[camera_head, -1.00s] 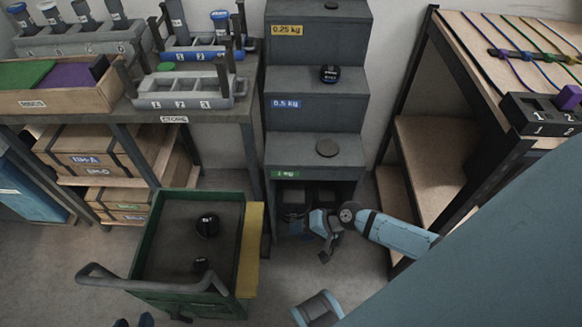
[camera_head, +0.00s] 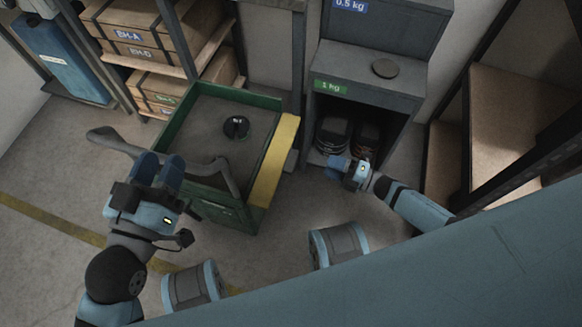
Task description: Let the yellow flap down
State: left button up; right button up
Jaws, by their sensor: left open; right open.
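The yellow flap (camera_head: 273,160) runs along the right side of the green cart (camera_head: 178,118). Its exact tilt is hard to tell from above. My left gripper (camera_head: 159,170) is open, with its blue fingers overlapping the cart's grey handle (camera_head: 117,141) in the view; I cannot tell whether they touch. It is left of the flap, across the cart. My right gripper (camera_head: 341,162) is open and empty, right of the flap and apart from it, in front of the stepped cabinet's lower opening.
A black weight (camera_head: 236,127) lies in the cart. The grey stepped cabinet (camera_head: 365,95) holds dark objects in its lower opening and a disc (camera_head: 385,68) on the 1 kg step. A shelf (camera_head: 500,110) stands right. Floor between flap and cabinet is narrow.

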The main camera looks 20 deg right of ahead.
aim_at(287, 159)
jog(key=w+a+b, duration=0.1)
jog(key=w+a, duration=0.1)
jog(key=a, duration=0.2)
jog(key=w+a+n+g+b, duration=0.1)
jog(key=w+a, duration=0.1)
jog(key=a, duration=0.2)
jog(key=w+a+n+y+b, duration=0.1)
jog(key=w+a, duration=0.1)
jog(key=a, duration=0.2)
jog(key=shift+w+a+f+g, duration=0.15)
jog(key=shift+f+g, duration=0.1)
jog(key=shift+g, duration=0.05)
pick_arm(q)
jog(key=shift+m+g, duration=0.3)
jog(key=shift+g, duration=0.6)
jog(key=f, duration=0.4)
jog(key=shift+s+d+f, duration=0.15)
jog(key=shift+d, duration=0.2)
